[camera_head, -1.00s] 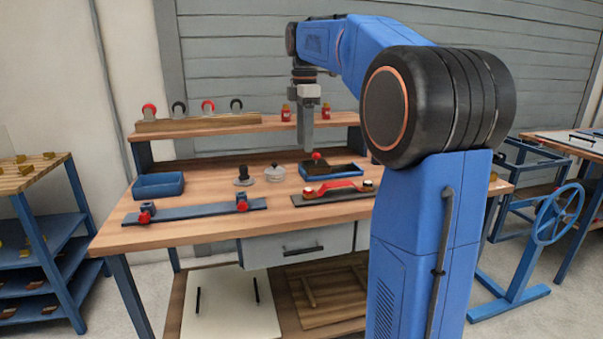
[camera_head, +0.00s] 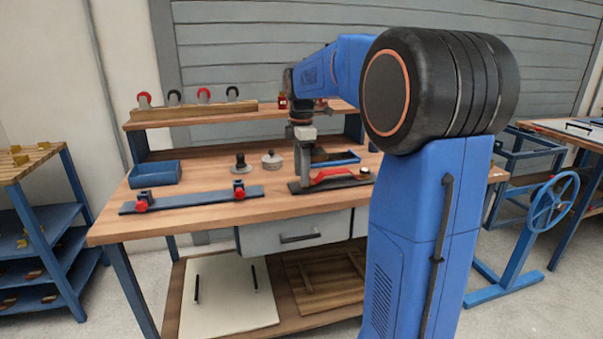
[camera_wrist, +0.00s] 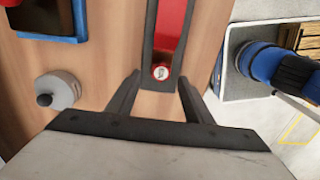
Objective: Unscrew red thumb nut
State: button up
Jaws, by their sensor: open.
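The red thumb nut (camera_wrist: 160,72) has a pale top and stands at the near end of a dark plate (camera_wrist: 161,86) in the wrist view. A red bar (camera_wrist: 172,25) lies along that plate; in the head view the red bar (camera_head: 333,176) sits on the bench, right of my gripper. My gripper (camera_wrist: 160,82) is open and empty, pointing down, its fingers on either side of the nut in the picture. Whether they are level with it is unclear. In the head view my gripper (camera_head: 303,184) hides that nut. A pale-topped knob (camera_head: 364,171) stands at the plate's other end.
A blue tray (camera_head: 345,160) lies behind the plate. A grey round-knobbed part (camera_head: 271,160) stands left of my gripper and shows in the wrist view (camera_wrist: 60,90). A blue-grey bar (camera_head: 190,199) with red knobs and an empty-looking blue bin (camera_head: 154,174) are further left.

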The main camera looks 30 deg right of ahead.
jog(key=shift+f, duration=0.25)
jog(key=c, duration=1.1)
jog(key=n, duration=0.6)
jog(key=shift+s+d+n, duration=0.1)
jog(key=shift+s+n, duration=0.25)
jog(key=shift+n, duration=0.05)
jog(key=n, duration=0.7)
jog(key=shift+s+d, duration=0.2)
jog(key=shift+s, duration=0.1)
